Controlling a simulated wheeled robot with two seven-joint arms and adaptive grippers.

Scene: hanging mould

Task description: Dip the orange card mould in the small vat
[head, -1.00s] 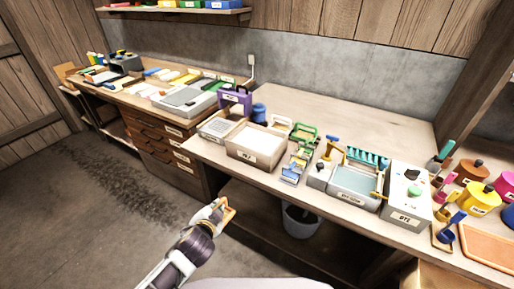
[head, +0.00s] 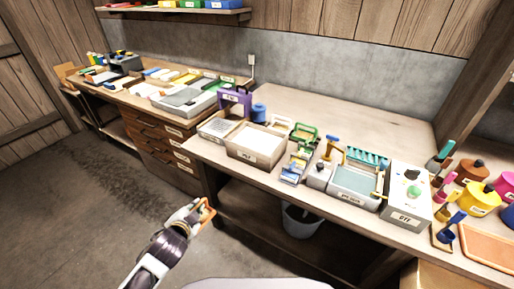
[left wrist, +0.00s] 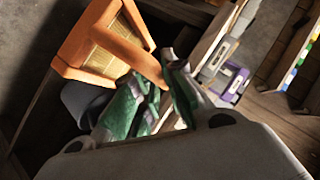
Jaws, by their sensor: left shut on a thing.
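My left gripper (head: 196,213) is shut on the orange card mould (head: 208,209) and holds it in the air in front of the bench, below its top. In the left wrist view the orange frame with its tan mesh (left wrist: 102,46) is tilted, and its arm reaches between the gripper's green-padded fingers (left wrist: 160,82). On the bench, a pale open vat (head: 253,158) stands left of centre, and a smaller grey vat (head: 352,198) with blue-green contents stands to its right. Their labels are too small to read. The mould is apart from both. My right gripper is not in view.
Several small coloured frames, including a green one (head: 304,131), stand between the two vats. A white box (head: 405,202) is right of the grey vat. A grey bucket (head: 300,222) stands under the bench. The bench top behind is clear.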

